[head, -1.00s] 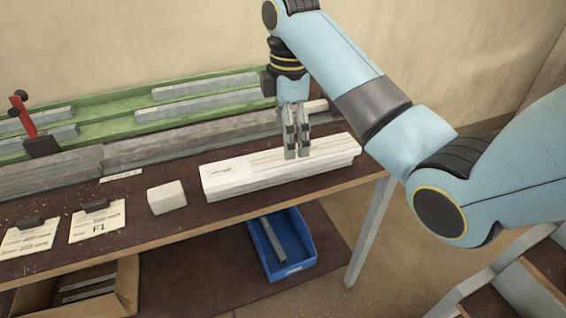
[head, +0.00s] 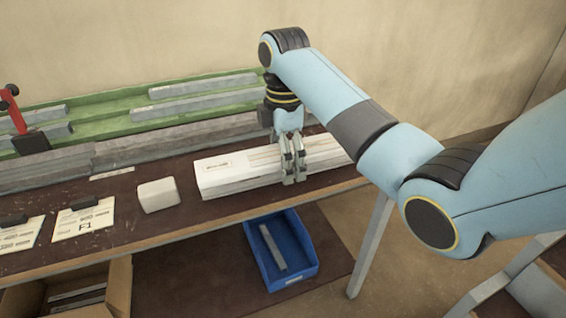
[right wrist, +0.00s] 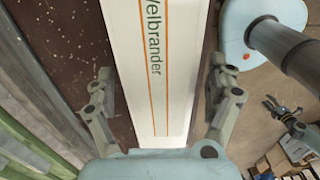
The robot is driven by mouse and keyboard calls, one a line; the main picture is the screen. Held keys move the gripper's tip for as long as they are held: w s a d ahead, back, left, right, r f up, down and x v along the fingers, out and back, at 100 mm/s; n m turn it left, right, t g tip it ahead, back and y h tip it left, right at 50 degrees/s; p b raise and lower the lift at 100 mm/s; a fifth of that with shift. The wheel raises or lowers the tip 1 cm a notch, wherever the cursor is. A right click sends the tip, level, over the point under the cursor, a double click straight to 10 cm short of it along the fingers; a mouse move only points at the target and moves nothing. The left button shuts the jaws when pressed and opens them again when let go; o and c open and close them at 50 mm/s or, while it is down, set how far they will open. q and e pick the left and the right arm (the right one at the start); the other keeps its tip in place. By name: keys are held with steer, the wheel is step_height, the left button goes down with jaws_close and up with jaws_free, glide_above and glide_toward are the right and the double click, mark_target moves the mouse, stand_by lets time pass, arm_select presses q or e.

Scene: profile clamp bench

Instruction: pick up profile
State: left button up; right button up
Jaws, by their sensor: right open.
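A long white piece (head: 227,173) with printing lies on the brown bench near its front right. In the right wrist view this white piece (right wrist: 155,60) reads "Velbrander" and has thin orange lines. My right gripper (head: 294,180) points down over it, with fingertips at its front side in the head view. The right wrist view shows the open right gripper (right wrist: 161,70) with one finger on each side of the white piece, with gaps between. Grey bar profiles (head: 205,88) lie in the green rack (head: 110,107) behind.
A small pale block (head: 158,195) and cards with dark clips (head: 82,217) lie left of the white piece. A red clamp (head: 14,112) stands far left. Thick grey bars (head: 175,140) run behind. A blue bin (head: 297,250) with a grey bar sits below the bench.

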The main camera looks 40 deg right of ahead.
steer(key=shift+f, duration=0.15)
steer(key=shift+c, duration=0.2)
steer(key=c, duration=1.6)
